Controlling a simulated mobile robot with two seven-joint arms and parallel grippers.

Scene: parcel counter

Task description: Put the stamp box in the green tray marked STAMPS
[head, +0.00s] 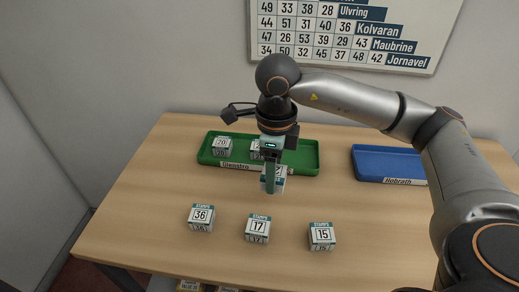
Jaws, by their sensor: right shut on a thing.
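My right gripper (270,186) points down, shut on a small white and green stamp box (280,184). Its finger hides much of the box, and its number cannot be read. The held box is just in front of the green tray (309,160), overlapping its front edge in the picture; its height over the table is hard to tell. The tray's front label (236,167) looks like a name such as "Tjovostro", not STAMPS. In the tray stand a box numbered 20 (222,147) and another (256,151), partly hidden by my gripper. My left gripper is out of view.
Stamp boxes numbered 36 (201,217), 17 (258,228) and 15 (321,236) stand in the table's front part. An empty blue tray (385,164) labelled Hebrath is at the right. A wall board (340,35) lists numbers and names. The table's left side (150,190) is clear.

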